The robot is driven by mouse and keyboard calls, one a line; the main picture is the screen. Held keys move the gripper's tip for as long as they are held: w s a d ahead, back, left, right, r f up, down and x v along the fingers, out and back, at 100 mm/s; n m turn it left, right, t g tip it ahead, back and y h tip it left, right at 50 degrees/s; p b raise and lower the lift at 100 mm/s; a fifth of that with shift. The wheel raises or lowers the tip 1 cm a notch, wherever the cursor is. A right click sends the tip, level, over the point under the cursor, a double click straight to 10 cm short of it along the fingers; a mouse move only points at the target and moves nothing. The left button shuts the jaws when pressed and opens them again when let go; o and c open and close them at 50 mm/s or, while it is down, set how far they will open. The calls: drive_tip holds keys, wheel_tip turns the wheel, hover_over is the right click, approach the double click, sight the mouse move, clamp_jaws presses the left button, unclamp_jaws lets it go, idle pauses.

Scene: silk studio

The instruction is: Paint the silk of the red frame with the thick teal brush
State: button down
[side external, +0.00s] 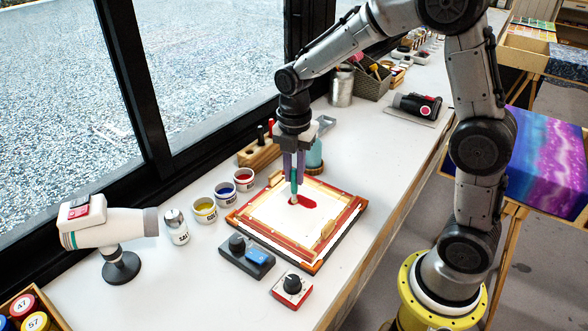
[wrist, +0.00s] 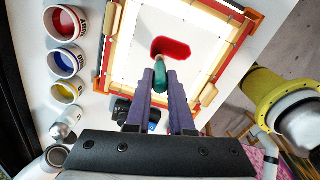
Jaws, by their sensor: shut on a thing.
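The red frame (side external: 336,250) lies flat on the white bench with white silk (side external: 275,222) stretched inside it. A red painted patch (side external: 308,202) is on the silk; it also shows in the wrist view (wrist: 171,47). My gripper (side external: 295,172) is shut on the teal brush (side external: 294,187), which it holds upright over the silk beside the patch. In the wrist view the teal brush (wrist: 160,75) stands between the purple fingers.
Pots of yellow (side external: 204,209), blue (side external: 225,193) and red paint (side external: 245,178) stand left of the frame. A salt shaker (side external: 176,227) and a white dryer (side external: 110,227) are farther left. Two control boxes, one dark (side external: 246,255) and one red-edged (side external: 292,289), sit in front. A wooden brush rack (side external: 258,154) stands behind.

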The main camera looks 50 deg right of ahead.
drive_tip(key=shift+s, duration=1.7)
drive_tip(key=shift+a, duration=1)
drive_tip(key=shift+w+r, duration=0.1)
drive_tip(key=shift+w, duration=2)
wheel_tip(320, 180, up, 6)
drive_tip(key=shift+f, duration=0.2)
